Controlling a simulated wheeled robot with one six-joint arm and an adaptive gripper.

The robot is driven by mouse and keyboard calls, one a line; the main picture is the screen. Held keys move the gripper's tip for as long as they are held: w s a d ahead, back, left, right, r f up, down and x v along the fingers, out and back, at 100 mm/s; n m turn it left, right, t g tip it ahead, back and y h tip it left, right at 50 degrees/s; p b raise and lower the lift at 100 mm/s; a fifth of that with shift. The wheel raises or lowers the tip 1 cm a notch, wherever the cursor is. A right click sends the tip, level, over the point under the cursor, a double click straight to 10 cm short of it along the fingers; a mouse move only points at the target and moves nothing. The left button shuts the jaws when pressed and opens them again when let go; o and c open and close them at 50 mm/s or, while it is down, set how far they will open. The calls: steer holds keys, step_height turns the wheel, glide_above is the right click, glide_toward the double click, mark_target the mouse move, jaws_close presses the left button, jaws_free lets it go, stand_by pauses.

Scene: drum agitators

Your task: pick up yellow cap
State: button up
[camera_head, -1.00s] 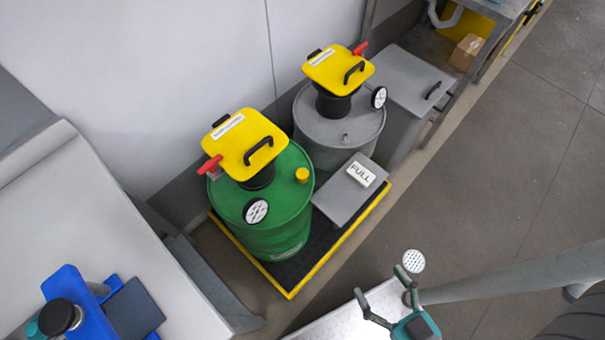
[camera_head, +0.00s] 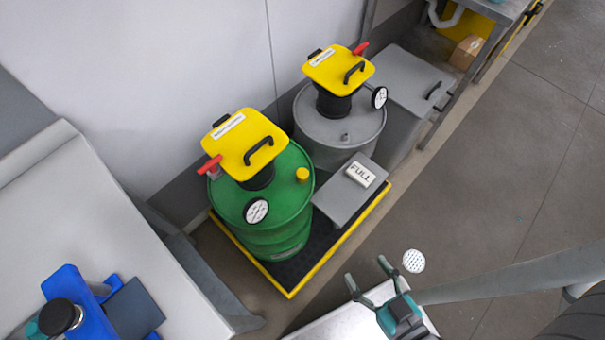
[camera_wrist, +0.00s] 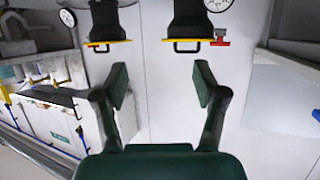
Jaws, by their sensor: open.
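The small yellow cap (camera_head: 302,174) sits on top of the green drum (camera_head: 270,225), near the right side of its rim. My gripper (camera_head: 366,272) is open and empty, to the lower right of the green drum and apart from it. In the wrist view my gripper's two fingers (camera_wrist: 162,84) stand wide apart with nothing between them. I cannot make out the small cap in the wrist view.
Yellow agitator lids (camera_head: 243,143) with black handles stand above the green drum and the grey drum (camera_head: 338,130). A red handle (camera_head: 209,165) and a round gauge (camera_head: 256,211) stick out. A "FULL" sign (camera_head: 361,174) lies on a grey box.

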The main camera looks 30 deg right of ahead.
steer(key=w+f+g, duration=0.2)
steer(key=w+f, duration=0.6)
steer(key=w, duration=0.1)
steer(key=m+g, duration=0.1)
steer(key=g, duration=0.6)
glide_toward(303, 174)
steer(key=x, duration=0.5)
steer(key=shift+w+d+f, duration=0.15)
steer(key=shift+d+f, duration=0.1)
steer(key=shift+f, duration=0.05)
steer(key=shift+a+x, duration=0.2)
steer(key=shift+x, duration=2.45)
steer(key=c, duration=0.9)
